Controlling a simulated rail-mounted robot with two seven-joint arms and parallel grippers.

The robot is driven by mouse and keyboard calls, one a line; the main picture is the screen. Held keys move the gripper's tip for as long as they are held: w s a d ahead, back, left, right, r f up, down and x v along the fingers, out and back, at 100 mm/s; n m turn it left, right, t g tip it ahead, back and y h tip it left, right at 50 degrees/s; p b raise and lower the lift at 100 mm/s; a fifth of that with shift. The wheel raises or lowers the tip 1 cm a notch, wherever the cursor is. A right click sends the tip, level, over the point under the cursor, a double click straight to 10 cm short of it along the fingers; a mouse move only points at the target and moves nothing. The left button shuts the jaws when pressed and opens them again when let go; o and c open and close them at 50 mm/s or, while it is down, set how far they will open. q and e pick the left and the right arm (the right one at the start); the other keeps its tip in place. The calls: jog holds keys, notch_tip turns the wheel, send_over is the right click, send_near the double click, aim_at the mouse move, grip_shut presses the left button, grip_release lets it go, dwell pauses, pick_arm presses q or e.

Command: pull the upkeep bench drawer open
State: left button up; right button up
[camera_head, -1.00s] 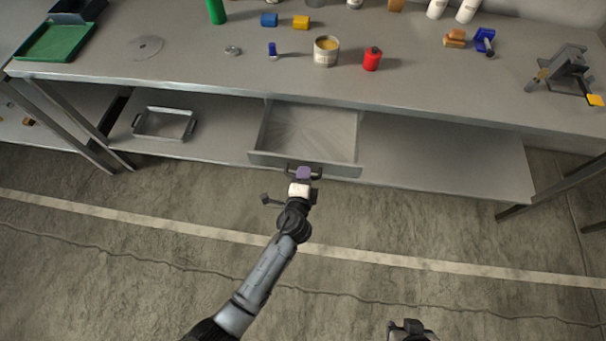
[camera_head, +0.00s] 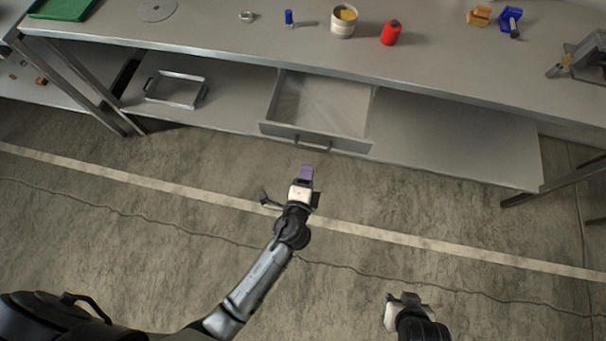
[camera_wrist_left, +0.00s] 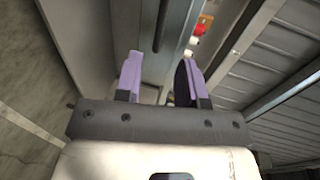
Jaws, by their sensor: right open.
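The upkeep bench drawer (camera_head: 280,131) stands pulled out from below the bench top (camera_head: 230,48), and its inside looks empty. Its dark bar handle (camera_head: 313,142) is on the front panel. My left gripper (camera_head: 306,170) is in front of the drawer, a short gap away from the handle. In the left wrist view its two purple fingers (camera_wrist_left: 160,68) are apart with nothing held between them. My right gripper (camera_head: 408,298) is open and empty over the floor, lower right, far from the drawer.
A grey tray (camera_head: 150,97) sits on the lower shelf, left of the drawer. A can (camera_head: 343,28), a red bottle (camera_head: 390,33) and other small items stand on the bench top. The floor (camera_head: 440,195) in front is clear.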

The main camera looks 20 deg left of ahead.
pick_arm(q)
jog(key=shift+v, duration=2)
